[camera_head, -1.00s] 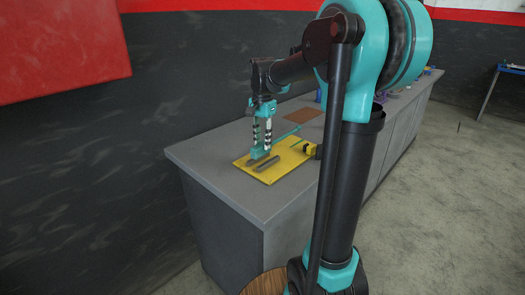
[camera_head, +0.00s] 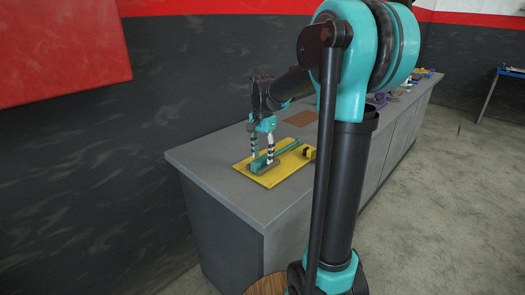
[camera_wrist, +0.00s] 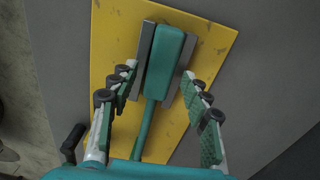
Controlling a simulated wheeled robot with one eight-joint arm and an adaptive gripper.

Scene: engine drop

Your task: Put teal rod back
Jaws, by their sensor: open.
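The teal rod (camera_wrist: 168,62) has a thick block at one end and a thin shaft. In the wrist view, the block lies between two grey bars (camera_wrist: 145,50) on the yellow board (camera_wrist: 110,25), and the shaft runs back under my gripper's palm. In the head view the rod (camera_head: 283,150) lies along the yellow board (camera_head: 270,183). My gripper (camera_wrist: 159,72) is open, one finger on each side of the rod, with visible gaps to it. In the head view my gripper (camera_head: 263,163) is low over the board.
The board lies on a long grey counter (camera_head: 215,165). A black and yellow object (camera_head: 309,153) sits at the board's right edge. A brown mat (camera_head: 301,117) lies behind. Several small items stand farther along the counter. The dark wall is close behind.

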